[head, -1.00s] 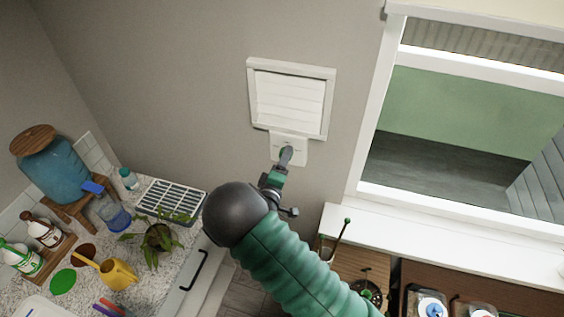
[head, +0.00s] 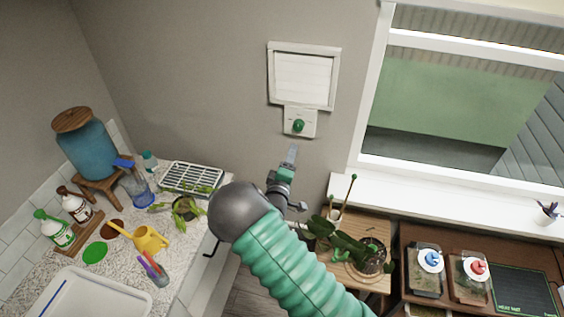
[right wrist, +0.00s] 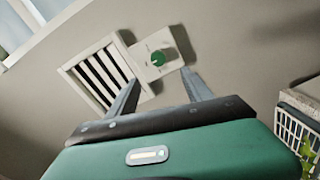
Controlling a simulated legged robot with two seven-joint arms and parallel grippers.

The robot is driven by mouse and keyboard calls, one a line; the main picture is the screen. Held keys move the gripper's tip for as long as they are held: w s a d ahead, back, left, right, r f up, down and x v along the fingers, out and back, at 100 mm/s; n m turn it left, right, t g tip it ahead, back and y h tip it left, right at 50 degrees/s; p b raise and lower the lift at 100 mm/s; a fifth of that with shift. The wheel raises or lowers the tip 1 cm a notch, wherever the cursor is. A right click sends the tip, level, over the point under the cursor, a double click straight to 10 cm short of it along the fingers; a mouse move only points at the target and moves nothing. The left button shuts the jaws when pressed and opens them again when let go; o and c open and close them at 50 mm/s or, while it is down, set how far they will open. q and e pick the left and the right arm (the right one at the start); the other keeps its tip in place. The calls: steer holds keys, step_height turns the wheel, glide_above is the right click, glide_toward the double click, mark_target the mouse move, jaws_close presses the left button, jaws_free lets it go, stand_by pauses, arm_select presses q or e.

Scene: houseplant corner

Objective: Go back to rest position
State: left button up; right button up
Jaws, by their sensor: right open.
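My right gripper (head: 291,158) is in front of the wall, below a white switch plate with a green knob (head: 298,125). In the right wrist view my right gripper (right wrist: 158,92) has its two fingers spread apart with nothing between them. The green knob (right wrist: 158,58) on its plate shows beyond the fingertips, apart from them. A white louvred vent (head: 303,78) sits on the wall above the knob; it also shows in the right wrist view (right wrist: 100,72). My left gripper is in neither view.
A counter at left holds a water dispenser (head: 86,148), a yellow watering can (head: 149,239), a wire rack (head: 192,177) and bottles. A potted plant (head: 371,256) stands on a wooden stand below the window, right of my arm.

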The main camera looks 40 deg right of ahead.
steer(key=s+a+f+m+g+y+b, duration=0.4)
steer(key=a+f+y+b, duration=0.45)
steer(key=a+f, duration=0.55)
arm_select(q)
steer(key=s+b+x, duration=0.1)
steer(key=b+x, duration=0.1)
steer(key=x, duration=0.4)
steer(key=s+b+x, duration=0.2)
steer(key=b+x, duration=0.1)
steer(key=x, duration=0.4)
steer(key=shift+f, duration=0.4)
arm_select(e)
steer(key=s+a+f+g+y, duration=0.1)
steer(key=s+a, duration=0.3)
steer(key=s, duration=0.6)
steer(key=s+a+f+m+g+y, duration=0.1)
steer(key=s+a+g+y, duration=0.2)
steer(key=s, duration=0.8)
steer(key=shift+a+f+m+g, duration=0.35)
steer(key=shift+a+g, duration=0.15)
steer(key=shift+a, duration=0.7)
